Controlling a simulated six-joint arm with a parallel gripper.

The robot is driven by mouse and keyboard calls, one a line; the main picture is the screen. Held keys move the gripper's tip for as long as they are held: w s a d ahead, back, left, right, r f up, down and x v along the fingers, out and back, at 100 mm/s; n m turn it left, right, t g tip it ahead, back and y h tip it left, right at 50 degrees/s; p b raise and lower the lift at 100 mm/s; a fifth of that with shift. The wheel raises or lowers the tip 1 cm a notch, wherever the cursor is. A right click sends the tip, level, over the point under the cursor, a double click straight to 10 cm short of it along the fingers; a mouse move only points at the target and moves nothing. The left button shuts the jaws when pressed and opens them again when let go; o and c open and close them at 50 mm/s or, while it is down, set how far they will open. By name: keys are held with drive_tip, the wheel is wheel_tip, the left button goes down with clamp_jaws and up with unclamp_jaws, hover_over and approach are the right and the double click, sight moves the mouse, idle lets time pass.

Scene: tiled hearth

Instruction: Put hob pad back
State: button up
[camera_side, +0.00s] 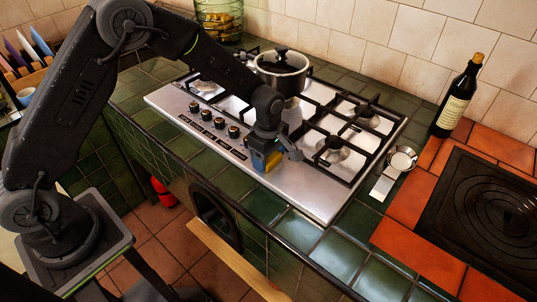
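A small yellow and blue pad (272,163), which I take to be the hob pad, shows at the front edge of the steel hob (180,104). My gripper (267,151) comes down over it from above, with its fingertips at the pad. The fingers and the arm's end cover the pad's upper part. I cannot tell whether the fingers are shut on it, or whether the pad touches the hob.
A lidded pot (282,80) stands on the back of the hob, close behind my arm. Black pan supports (333,150) rise to the right.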

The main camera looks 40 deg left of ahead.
drive_tip(key=o, duration=0.5)
drive_tip(key=shift+c, duration=0.2)
wheel_tip(320, 180, up, 12)
drive_tip(key=s+a+r+m+t, duration=0.3)
drive_tip(key=s+a+r+m, duration=0.2)
drive_tip(key=s+r+m, duration=0.5)
drive_tip(key=s+a+r+m+t, duration=0.1)
drive_tip(key=s+m, duration=0.3)
drive_tip(key=s, duration=0.3)
drive_tip(key=s+a+r+m+t, duration=0.1)
drive_tip(key=s+m, duration=0.3)
drive_tip(key=s, duration=0.4)
drive_tip(key=shift+s+a+r+t, duration=0.2)
drive_tip(key=shift+a+r+t, duration=0.1)
drive_tip(key=shift+r, duration=0.4)
